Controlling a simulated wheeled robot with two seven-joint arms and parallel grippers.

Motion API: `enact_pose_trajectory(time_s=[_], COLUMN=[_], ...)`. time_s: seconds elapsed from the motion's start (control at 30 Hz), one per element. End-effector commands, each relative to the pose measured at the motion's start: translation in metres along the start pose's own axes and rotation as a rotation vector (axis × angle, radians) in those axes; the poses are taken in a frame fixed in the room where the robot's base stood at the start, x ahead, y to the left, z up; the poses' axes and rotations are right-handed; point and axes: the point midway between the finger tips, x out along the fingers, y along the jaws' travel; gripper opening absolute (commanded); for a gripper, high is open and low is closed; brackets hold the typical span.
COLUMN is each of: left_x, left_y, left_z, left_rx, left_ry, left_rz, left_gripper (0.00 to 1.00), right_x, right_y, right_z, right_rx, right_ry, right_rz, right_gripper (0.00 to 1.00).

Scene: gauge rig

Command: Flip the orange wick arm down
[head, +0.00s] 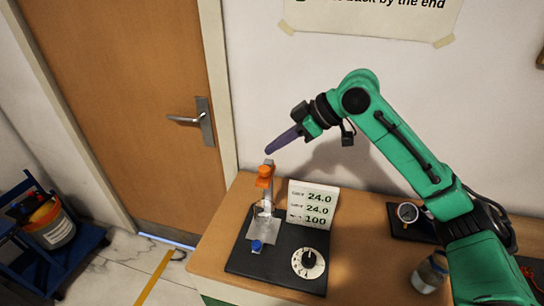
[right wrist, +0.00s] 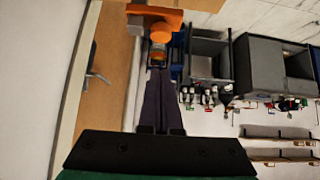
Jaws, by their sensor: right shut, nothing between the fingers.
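The gauge rig stands on a black base plate (head: 278,265) on the wooden table. The orange wick arm (head: 264,173) is at the top of the rig's clear upright part (head: 262,212). In the right wrist view, the orange wick arm (right wrist: 160,32) shows just beyond my fingertips, near the top edge. My right gripper (head: 268,150) has purple fingers, shut and empty, and is above the orange part in the head view. I cannot tell from the frames whether the fingertips touch it. My left gripper is in neither view.
A white card (head: 313,204) with numbers stands behind the base plate. A dial (head: 308,263) and a blue knob (head: 256,246) are on the plate. A cup (head: 408,213) and a jar (head: 430,272) stand at the right. A door (head: 130,100) is at the left.

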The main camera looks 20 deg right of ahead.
Motion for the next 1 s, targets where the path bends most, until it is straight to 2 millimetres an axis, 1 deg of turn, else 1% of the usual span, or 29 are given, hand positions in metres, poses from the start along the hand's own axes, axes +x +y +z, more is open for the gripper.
enact_pose_trajectory(time_s=[0.03,0.07,0.1,0.2,0.3,0.7,0.77,1.0], left_x=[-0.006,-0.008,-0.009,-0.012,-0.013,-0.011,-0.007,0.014], left_y=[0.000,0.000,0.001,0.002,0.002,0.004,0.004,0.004], left_z=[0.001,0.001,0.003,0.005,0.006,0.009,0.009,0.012], left_rx=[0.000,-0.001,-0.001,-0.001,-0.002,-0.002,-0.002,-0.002], left_ry=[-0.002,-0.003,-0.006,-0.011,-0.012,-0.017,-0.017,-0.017], left_rz=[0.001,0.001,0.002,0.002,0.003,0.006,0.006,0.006], left_gripper=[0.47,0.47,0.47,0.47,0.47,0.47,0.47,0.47], right_x=[0.009,0.015,0.020,0.031,0.038,0.043,0.049,0.087], right_y=[-0.001,-0.001,0.000,0.000,0.000,0.000,-0.001,-0.001], right_z=[-0.002,-0.001,0.008,0.020,0.026,0.031,0.037,0.077], right_rx=[0.000,0.001,0.003,0.003,0.001,0.000,0.002,0.003], right_ry=[-0.002,-0.002,-0.004,-0.004,-0.002,-0.001,-0.002,-0.003], right_rz=[-0.005,-0.003,-0.002,-0.001,0.000,0.000,-0.002,-0.002], right_gripper=[0.00,0.00,0.00,0.00,0.00,0.00,0.00,0.00])
